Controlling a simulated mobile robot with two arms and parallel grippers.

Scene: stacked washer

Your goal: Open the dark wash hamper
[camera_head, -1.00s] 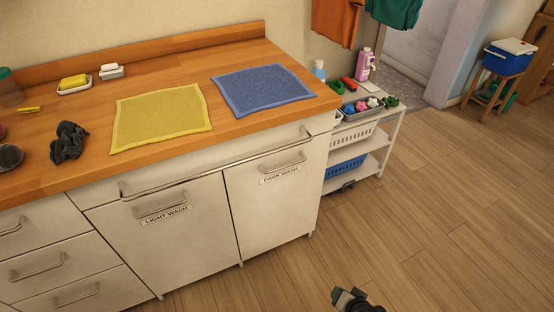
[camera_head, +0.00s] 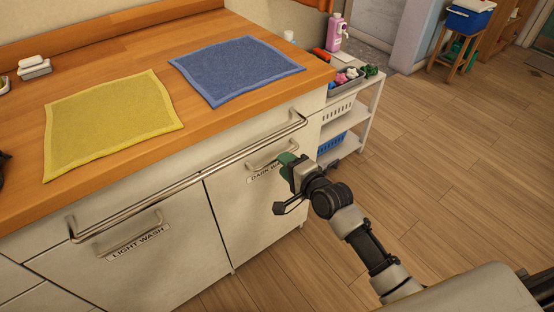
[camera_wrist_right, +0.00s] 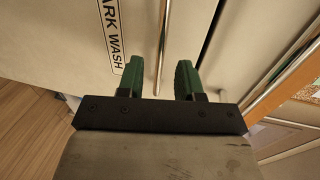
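The dark wash hamper is a white cabinet front (camera_head: 240,215) under the counter, and it is closed. Its short bar handle (camera_head: 270,156) sits above a "DARK WASH" label, which is partly covered by my right gripper (camera_head: 287,160). The gripper is at the handle's right end. In the right wrist view the green fingers (camera_wrist_right: 160,80) are apart, with the handle bar (camera_wrist_right: 161,45) running between them; I cannot tell whether they touch it. The label (camera_wrist_right: 111,38) is left of the fingers. My left gripper is not in view.
The light wash hamper (camera_head: 130,270) is closed on the left. A long rail (camera_head: 190,178) runs above both fronts. Yellow (camera_head: 110,120) and blue (camera_head: 235,68) cloths lie on the counter. A white shelf rack (camera_head: 367,112) stands right of the cabinet.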

